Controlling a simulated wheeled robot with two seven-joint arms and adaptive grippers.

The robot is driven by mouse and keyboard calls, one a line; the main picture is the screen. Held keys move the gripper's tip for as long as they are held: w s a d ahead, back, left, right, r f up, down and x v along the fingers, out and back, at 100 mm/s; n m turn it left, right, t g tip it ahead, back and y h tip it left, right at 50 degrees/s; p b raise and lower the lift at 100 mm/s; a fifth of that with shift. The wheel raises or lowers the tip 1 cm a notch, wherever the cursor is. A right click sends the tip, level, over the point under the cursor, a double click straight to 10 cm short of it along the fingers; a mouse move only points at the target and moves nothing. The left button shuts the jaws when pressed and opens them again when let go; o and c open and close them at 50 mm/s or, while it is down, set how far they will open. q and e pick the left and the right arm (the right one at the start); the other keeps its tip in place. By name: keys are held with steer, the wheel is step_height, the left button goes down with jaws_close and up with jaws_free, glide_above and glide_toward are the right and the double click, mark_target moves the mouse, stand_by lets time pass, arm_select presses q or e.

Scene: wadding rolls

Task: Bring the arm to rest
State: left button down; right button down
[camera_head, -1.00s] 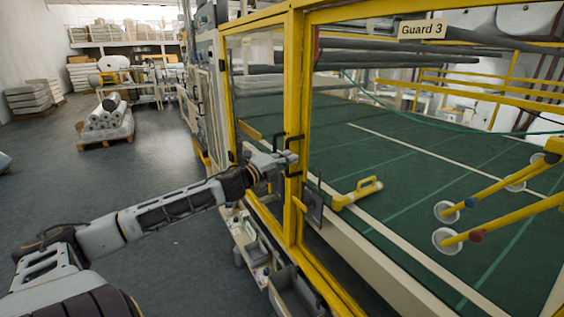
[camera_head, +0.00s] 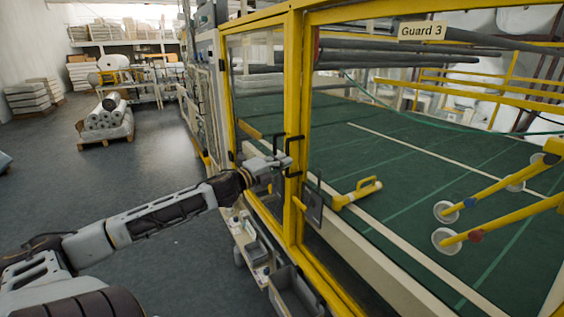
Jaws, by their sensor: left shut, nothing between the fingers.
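My left arm comes in from the lower left and reaches towards the yellow-framed guard (camera_head: 293,130). My left gripper (camera_head: 284,161) is shut and empty. In the picture it overlaps the black door handle (camera_head: 291,152) on the yellow post; I cannot tell whether it touches the handle. My right gripper is not in view.
Behind the guard is a green bed (camera_head: 420,170) with a yellow-handled tool (camera_head: 357,193) lying on it. Yellow arms with white suction cups (camera_head: 446,239) stand at the right. Grey bins (camera_head: 293,293) sit below the guard. Open floor (camera_head: 165,185) lies left, with a pallet of rolls (camera_head: 105,122) further back.

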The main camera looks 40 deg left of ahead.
arm_select(q)
steer(key=shift+n, duration=0.6)
